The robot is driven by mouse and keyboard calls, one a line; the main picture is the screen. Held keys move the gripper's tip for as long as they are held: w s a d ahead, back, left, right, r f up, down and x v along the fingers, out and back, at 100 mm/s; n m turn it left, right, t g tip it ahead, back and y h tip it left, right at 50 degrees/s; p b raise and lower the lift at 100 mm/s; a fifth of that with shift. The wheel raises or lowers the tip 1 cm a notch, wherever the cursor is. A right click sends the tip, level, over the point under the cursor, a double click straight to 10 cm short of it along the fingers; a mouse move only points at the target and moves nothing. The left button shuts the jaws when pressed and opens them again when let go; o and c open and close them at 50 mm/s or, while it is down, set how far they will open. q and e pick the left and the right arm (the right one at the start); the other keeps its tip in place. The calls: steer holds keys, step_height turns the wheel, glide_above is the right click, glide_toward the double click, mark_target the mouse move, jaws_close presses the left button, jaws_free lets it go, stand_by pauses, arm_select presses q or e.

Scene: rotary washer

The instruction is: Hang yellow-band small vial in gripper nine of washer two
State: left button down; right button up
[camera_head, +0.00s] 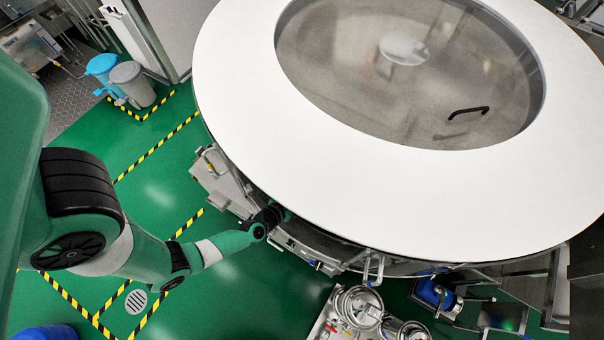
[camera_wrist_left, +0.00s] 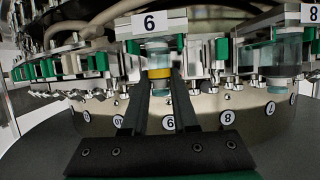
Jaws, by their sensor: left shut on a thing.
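The small vial with the yellow band (camera_wrist_left: 158,73) is clear and upright in the left wrist view. The vial's top is in line with a green-edged washer gripper below a white plate (camera_wrist_left: 151,21) that appears to read 6. I cannot tell whether that washer gripper holds the vial. In the head view my left gripper (camera_head: 274,212) reaches the near left rim of the large round washer (camera_head: 250,90), and the vial is hidden there. My right gripper is not in view.
Several green-edged washer grippers line the rim on both sides, close to my fingers. Another vial-like glass (camera_wrist_left: 277,80) hangs at the right, near a plate marked 8 (camera_wrist_left: 312,14). Round number labels mark the drum (camera_wrist_left: 200,100) behind. A machine with steel bowls (camera_head: 358,306) stands at the front.

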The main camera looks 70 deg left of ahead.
arm_select(q)
steer(key=shift+f+b, duration=0.4)
steer(key=c, duration=0.7)
jaws_free()
steer(key=shift+r+p, duration=0.25)
steer(key=shift+p, duration=0.05)
steer(key=shift+p+v, duration=3.35)
steer(key=shift+v, duration=2.75)
steer(key=shift+a+r, duration=0.1)
steer(key=shift+a, duration=0.05)
